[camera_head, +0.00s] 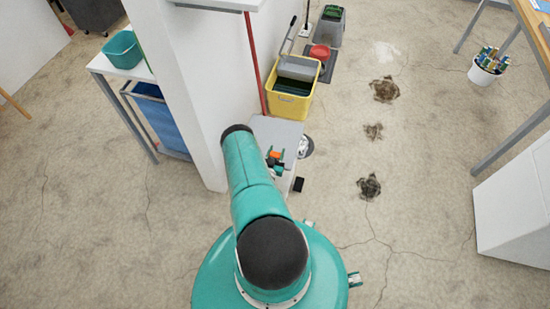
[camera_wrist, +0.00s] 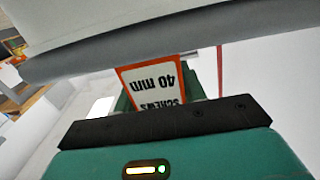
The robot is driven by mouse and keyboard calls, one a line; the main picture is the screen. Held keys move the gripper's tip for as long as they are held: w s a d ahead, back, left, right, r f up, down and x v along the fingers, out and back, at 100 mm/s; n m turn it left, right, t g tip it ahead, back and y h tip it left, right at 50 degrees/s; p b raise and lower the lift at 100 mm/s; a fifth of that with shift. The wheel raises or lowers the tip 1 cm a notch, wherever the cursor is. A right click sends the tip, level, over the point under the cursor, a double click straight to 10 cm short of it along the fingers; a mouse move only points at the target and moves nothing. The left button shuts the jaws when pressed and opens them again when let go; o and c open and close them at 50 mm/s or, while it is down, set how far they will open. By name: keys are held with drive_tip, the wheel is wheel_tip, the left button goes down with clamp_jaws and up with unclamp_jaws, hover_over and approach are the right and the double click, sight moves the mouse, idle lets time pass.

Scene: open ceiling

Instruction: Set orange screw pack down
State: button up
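The orange screw pack (camera_wrist: 152,84) shows in the wrist view. It has an orange border and a white label reading "SCREWS 40 mm", upside down in the picture. My gripper (camera_head: 274,160) is shut on the pack, with green finger parts beside it in the wrist view. In the head view the pack (camera_head: 275,154) is a small orange patch at the gripper, in front of a grey-topped surface (camera_head: 284,130). A grey slab edge crosses the wrist view just above the pack. I cannot tell whether the pack touches a surface.
A white pillar (camera_head: 190,70) stands close left of my arm. A yellow mop bucket (camera_head: 291,97) and a red-handled pole (camera_head: 254,65) stand behind the grey surface. A white bench with a teal basin (camera_head: 122,50) is left.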

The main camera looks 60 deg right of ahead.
drive_tip(key=shift+r, duration=0.1)
drive_tip(key=shift+c, duration=0.5)
drive_tip(key=shift+r, duration=0.6)
drive_tip(key=s+a+r, duration=0.6)
drive_tip(key=a+r, duration=0.6)
drive_tip(key=a, duration=0.1)
drive_tip(key=w+a+r+n+t+y, duration=0.3)
drive_tip(key=w+a+r+n+t, duration=0.15)
drive_tip(key=w, duration=0.75)
drive_tip(key=w+a+r+n+t+y, duration=0.3)
drive_tip(key=w+a+t, duration=0.3)
drive_tip(key=w, duration=0.6)
drive_tip(key=w+a+r+n+t+y, duration=0.1)
drive_tip(key=w+a+r+n+y, duration=0.2)
drive_tip(key=a, duration=0.6)
drive_tip(key=w+a+r+n+t+y, duration=0.2)
drive_tip(key=w+a+r+y, duration=0.2)
drive_tip(key=a, duration=0.5)
drive_tip(key=w+a+r+n+t+y, duration=0.1)
drive_tip(key=w+a+r+n+y, duration=0.2)
drive_tip(key=a, duration=0.6)
drive_tip(key=w+y, duration=0.1)
drive_tip(key=w, duration=0.1)
drive_tip(key=shift+w+a+r+n+t+y, duration=0.2)
drive_tip(key=shift+w+a+n+t+y, duration=0.1)
drive_tip(key=shift+a+n+t+y, duration=0.1)
